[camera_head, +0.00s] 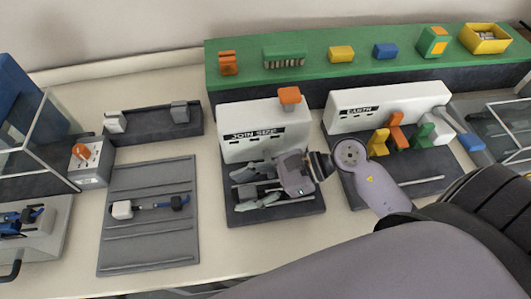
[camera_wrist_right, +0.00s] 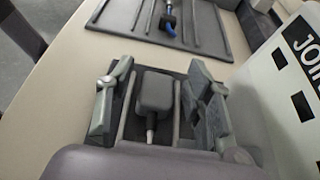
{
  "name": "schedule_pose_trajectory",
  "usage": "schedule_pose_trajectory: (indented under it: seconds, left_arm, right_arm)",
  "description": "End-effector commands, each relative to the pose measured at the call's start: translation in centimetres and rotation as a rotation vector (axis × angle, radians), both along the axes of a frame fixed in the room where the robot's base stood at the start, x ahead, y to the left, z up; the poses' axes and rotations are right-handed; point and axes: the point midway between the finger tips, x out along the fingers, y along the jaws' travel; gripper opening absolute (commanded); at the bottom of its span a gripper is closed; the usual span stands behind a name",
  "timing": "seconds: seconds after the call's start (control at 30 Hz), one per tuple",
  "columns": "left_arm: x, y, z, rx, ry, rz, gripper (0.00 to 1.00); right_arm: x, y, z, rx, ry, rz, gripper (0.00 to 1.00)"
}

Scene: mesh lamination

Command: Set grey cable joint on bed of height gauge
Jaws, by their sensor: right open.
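The grey cable joint (camera_wrist_right: 155,92) is a rounded grey block with a thin dark-and-light stub. In the wrist view it lies over the dark bed of the gauge labelled JOIN SIZE, between the fingers of my right gripper (camera_wrist_right: 158,72). The fingers are apart, with a visible gap on each side of the joint. In the head view, my right gripper (camera_head: 243,187) reaches in from the right over the dark bed (camera_head: 300,208), in front of the white gauge body (camera_head: 262,128) with its orange knob (camera_head: 289,96). The gripper partly hides the joint there. My left gripper is not in view.
To the left, a grey ribbed mat (camera_head: 150,245) holds a cable with white and dark ends. A dark rack (camera_head: 150,123) stands behind it. Another white gauge labelled EARTH (camera_head: 385,103) stands right. A green shelf (camera_head: 305,72) with coloured blocks runs behind.

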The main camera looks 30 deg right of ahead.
Motion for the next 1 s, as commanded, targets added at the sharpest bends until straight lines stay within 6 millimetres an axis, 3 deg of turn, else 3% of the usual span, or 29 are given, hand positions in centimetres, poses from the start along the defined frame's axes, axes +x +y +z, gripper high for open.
schedule_pose_trajectory:
  seconds: [0.23, 0.3, 0.7, 1.0]
  left_arm:
    - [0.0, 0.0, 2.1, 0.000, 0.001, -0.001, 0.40]
    - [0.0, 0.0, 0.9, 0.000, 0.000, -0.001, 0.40]
    - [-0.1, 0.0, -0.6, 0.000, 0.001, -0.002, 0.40]
    - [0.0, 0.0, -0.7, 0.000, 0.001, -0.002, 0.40]
  right_arm:
    - [0.0, -0.1, 1.9, 0.001, 0.000, -0.002, 0.48]
    - [-0.5, -1.8, 1.5, -0.007, 0.000, -0.002, 0.48]
    - [-2.7, -9.1, 4.9, -0.003, 0.003, -0.001, 0.48]
    - [-3.2, -10.6, 5.8, 0.000, 0.000, 0.001, 0.48]
